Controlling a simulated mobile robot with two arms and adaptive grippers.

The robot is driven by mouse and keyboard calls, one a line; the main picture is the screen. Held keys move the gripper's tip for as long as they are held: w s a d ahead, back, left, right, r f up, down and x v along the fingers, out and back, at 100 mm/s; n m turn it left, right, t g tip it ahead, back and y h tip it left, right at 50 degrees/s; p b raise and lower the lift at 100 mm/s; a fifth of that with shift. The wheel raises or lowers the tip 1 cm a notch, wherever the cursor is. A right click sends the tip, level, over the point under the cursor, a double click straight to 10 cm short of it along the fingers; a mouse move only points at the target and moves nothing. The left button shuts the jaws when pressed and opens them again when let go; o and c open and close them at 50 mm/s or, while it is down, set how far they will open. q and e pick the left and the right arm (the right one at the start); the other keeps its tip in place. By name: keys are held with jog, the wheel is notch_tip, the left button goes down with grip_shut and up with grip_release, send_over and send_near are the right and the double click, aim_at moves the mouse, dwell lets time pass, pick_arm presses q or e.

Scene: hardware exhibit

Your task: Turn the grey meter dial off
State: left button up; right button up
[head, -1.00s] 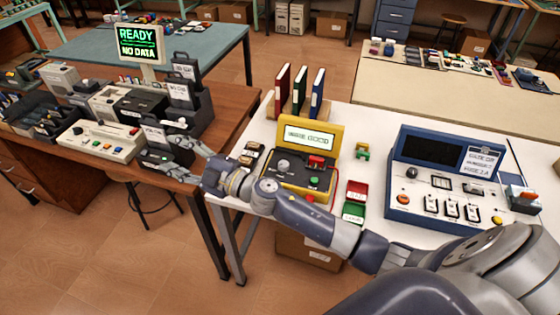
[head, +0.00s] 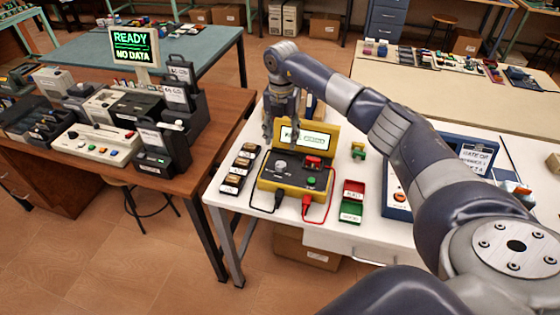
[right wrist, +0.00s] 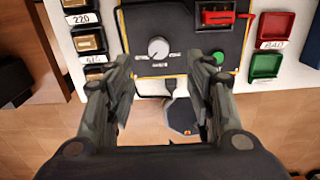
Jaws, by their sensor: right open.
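The yellow-framed meter (head: 292,180) with a dark panel stands on the white table. Its round grey dial (head: 281,165) sits on the left of the panel. The dial also shows in the right wrist view (right wrist: 158,48), with a scale around it whose words are too small to read. My right gripper (head: 282,136) points down over the back of the meter, in front of part of its lit screen. In the right wrist view the right gripper (right wrist: 164,66) is open and empty, with the dial beyond and between its fingertips, apart from them. My left gripper is out of view.
A red switch (head: 313,162) and green button (head: 311,182) sit right of the dial. Black and red leads (head: 329,208) hang in front. Labelled blocks (head: 238,168) stand left, red and green trays (head: 352,201) right. My right arm covers much of a blue panel (head: 397,205).

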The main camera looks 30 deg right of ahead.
aim_at(281, 164)
notch_tip(281, 164, down, 10)
jog(key=shift+a+f+p, duration=0.15)
jog(key=shift+f+p, duration=0.1)
jog(key=shift+p, duration=0.8)
jog(key=shift+c, duration=0.3)
jog(key=c, duration=1)
